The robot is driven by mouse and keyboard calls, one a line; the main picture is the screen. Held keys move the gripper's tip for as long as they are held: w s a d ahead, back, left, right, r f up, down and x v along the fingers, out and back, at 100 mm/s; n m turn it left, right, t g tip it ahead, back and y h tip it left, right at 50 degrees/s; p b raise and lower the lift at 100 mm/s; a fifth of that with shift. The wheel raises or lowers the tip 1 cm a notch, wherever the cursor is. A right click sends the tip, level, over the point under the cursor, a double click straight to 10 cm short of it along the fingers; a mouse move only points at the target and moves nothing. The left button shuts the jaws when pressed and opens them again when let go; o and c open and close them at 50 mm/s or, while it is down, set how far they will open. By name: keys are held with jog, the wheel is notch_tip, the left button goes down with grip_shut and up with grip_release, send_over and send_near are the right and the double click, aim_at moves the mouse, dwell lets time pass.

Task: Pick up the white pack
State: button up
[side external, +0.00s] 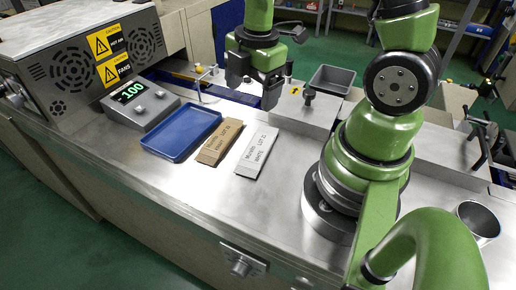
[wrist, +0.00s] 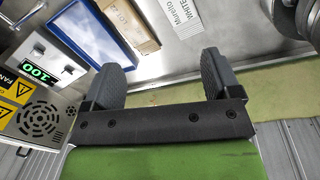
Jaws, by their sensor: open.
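The white pack (side external: 257,151) lies flat on the metal bench, with dark print reading WHITE on its face. It also shows at the top of the wrist view (wrist: 183,15), where its far part is cut off by the frame edge. My gripper (side external: 259,98) hangs above the bench, behind the white pack in the side view. Its two dark fingers are apart and nothing is between them in the wrist view (wrist: 160,76). The pack lies beyond the fingertips, apart from them.
A brown pack (side external: 221,141) lies just left of the white pack. A blue tray (side external: 182,133) is left of that. A control box with a green display (side external: 140,101) and a grey bin (side external: 332,79) stand nearby. A metal cup (side external: 478,222) is at the right. The bench front is clear.

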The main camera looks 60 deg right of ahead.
aim_at(258, 147)
jog(key=shift+s+d+f+n+g, duration=0.2)
jog(key=shift+f+n, duration=0.55)
jog(key=shift+f, duration=1.7)
jog(key=shift+s+d+f+n+g, duration=0.15)
jog(key=shift+f+n, duration=0.55)
jog(key=shift+f, duration=1.8)
jog(key=shift+s+d+f+n+g, duration=0.2)
jog(key=shift+f+n, duration=0.55)
jog(key=shift+f, duration=1.7)
jog(key=shift+w+a, duration=0.15)
jog(key=c, duration=1)
